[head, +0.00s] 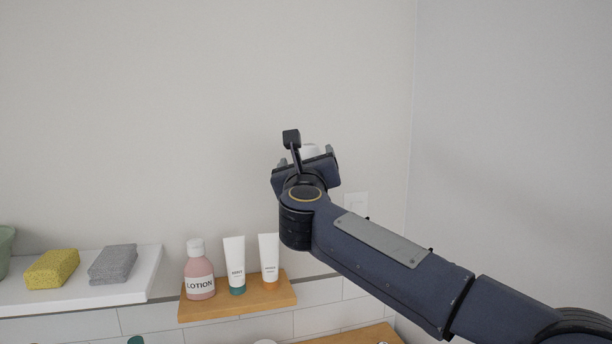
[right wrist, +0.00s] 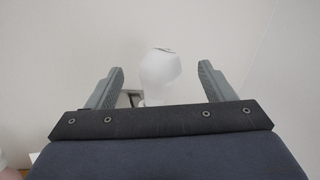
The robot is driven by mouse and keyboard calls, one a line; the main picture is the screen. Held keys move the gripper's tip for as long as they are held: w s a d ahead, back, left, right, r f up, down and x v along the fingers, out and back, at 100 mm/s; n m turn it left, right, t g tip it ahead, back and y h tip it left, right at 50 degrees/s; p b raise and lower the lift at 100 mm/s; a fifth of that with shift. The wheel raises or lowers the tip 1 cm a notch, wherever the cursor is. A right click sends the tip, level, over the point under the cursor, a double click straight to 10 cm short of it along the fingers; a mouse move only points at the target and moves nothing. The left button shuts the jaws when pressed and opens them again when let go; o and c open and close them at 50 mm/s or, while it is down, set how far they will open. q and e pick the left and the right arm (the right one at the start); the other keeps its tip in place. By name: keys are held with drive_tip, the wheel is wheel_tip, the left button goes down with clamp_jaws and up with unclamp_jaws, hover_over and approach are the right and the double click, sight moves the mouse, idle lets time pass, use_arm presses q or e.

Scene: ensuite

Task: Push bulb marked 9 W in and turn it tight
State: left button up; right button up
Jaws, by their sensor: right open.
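A white rounded bulb (right wrist: 160,75) stands between the two fingers of my right gripper (right wrist: 160,85) in the right wrist view, with a gap on each side. A small dark mark shows at its top edge, too small to read. In the head view, a bit of the white bulb (head: 309,152) shows behind my right gripper (head: 308,158), which is raised in front of the wall. The right gripper is open. My left gripper is not in view.
A wooden shelf (head: 240,303) below holds a pink lotion bottle (head: 199,276) and two white tubes. A wall switch (head: 356,202) is right of the gripper. The wall above is bare.

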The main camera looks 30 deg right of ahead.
drive_tip(key=w+d+m+p, duration=0.1)
drive_tip(key=w+d+m, duration=0.1)
drive_tip(key=w+d+m+g+h+p, duration=0.1)
drive_tip(key=w+d+m+p, duration=0.1)
drive_tip(key=w, duration=0.1)
drive_tip(key=shift+w+m, duration=0.25)
drive_tip(key=shift+m, duration=0.05)
drive_tip(key=shift+w+d, duration=0.25)
drive_tip(key=shift+w, duration=0.1)
drive_tip(key=c, duration=1.2)
drive_tip(key=shift+o, duration=0.2)
drive_tip(key=m+g+h+p, duration=0.1)
drive_tip(key=m+g+h, duration=0.1)
drive_tip(key=g+h, duration=0.1)
drive_tip(key=shift+m, duration=0.3)
drive_tip(key=shift+s+d+m+g+h, duration=0.15)
drive_tip(key=shift+m+g+h, duration=0.25)
drive_tip(key=shift+g, duration=0.2)
drive_tip(key=shift+s+d+m+g+h, duration=0.1)
drive_tip(key=shift+m+g+h, duration=0.2)
drive_tip(key=shift+g+h, duration=0.25)
